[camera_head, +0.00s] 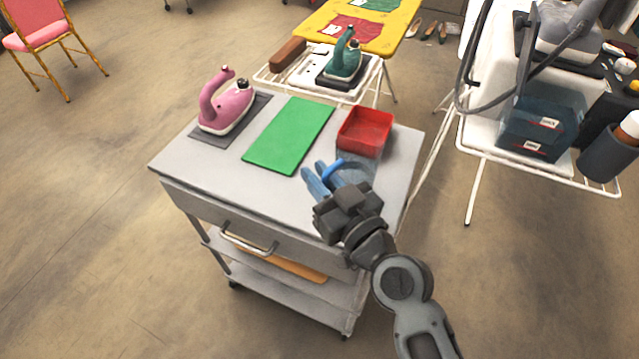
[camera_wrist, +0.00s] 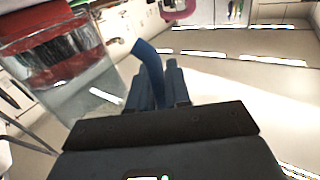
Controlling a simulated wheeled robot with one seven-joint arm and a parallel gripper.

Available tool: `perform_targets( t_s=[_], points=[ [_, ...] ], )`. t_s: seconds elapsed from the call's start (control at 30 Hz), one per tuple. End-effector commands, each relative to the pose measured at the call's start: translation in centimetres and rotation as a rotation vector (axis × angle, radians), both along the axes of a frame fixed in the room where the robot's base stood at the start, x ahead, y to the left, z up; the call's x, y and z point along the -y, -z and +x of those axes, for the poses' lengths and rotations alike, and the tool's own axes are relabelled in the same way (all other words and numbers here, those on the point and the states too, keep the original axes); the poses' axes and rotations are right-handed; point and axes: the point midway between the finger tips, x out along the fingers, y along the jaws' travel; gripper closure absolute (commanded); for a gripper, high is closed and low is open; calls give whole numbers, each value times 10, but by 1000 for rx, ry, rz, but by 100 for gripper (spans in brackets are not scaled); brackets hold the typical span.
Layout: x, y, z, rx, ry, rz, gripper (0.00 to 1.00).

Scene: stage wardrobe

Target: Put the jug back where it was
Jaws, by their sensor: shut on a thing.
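The jug (camera_head: 361,169) is clear with a blue handle. It is over the right part of the grey trolley top (camera_head: 225,165), just in front of the red tray (camera_head: 366,128). In the wrist view the clear jug body (camera_wrist: 92,93) fills the upper left, with red showing through and behind it. My gripper (camera_head: 318,174) is shut on the jug's handle, which shows between and beyond its blue fingers in the wrist view (camera_wrist: 150,55). I cannot tell whether the jug's base touches the trolley top.
A pink iron (camera_head: 228,103) stands on a grey pad at the trolley's left. A green mat (camera_head: 290,135) lies mid-top. The front left of the top is bare. Behind are a teal iron (camera_head: 344,60) and a yellow board; a white rack with a steam station (camera_head: 540,125) stands right.

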Motion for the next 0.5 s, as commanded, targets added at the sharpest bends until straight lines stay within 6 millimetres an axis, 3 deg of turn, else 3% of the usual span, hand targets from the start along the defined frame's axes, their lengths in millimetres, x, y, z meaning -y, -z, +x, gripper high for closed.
perform_targets(
  t_s=[0.13,0.5],
  points=[
    [0,19,0,1,0,1,100],
    [0,21,0,1,0,0,100]
  ],
)
